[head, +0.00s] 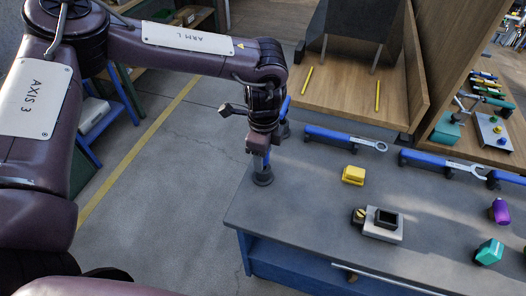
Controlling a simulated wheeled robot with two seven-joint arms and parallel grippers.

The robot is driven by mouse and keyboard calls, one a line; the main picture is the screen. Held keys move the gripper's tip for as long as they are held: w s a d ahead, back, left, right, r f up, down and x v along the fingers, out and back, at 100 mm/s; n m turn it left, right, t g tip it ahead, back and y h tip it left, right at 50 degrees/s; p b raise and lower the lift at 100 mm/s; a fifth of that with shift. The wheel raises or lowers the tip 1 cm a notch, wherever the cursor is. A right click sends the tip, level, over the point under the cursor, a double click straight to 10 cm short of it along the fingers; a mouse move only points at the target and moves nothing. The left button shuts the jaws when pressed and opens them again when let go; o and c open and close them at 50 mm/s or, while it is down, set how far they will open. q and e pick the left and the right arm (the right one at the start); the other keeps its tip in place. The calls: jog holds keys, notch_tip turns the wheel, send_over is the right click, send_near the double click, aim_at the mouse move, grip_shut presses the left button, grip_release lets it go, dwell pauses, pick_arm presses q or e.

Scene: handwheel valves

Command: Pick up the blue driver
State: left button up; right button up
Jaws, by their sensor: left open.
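My left gripper (257,151) points down at the left end of the grey workbench and is open. A blue upright piece (266,160) shows just below and beside its fingers, above a dark round base (262,179). Another blue upright handle (286,106) stands just behind the gripper, to its right, near a second dark base (283,130). Either could be the blue driver; the gripper hides part of both, and I cannot tell whether a finger touches one. My right gripper is not in view.
The workbench (325,205) holds a yellow block (353,175), a grey fixture with a black square top (383,228), a teal block (489,252) and a purple object (499,211). Wrenches (372,145) lie on blue holders at the back. The bench's front left is bare.

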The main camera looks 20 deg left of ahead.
pick_arm(q)
jog(key=c, duration=1.1)
notch_tip(320, 180, up, 10)
jog(key=shift+r, duration=0.1)
jog(key=o, duration=0.4)
jog(key=c, duration=0.5)
jog(key=shift+o, duration=0.2)
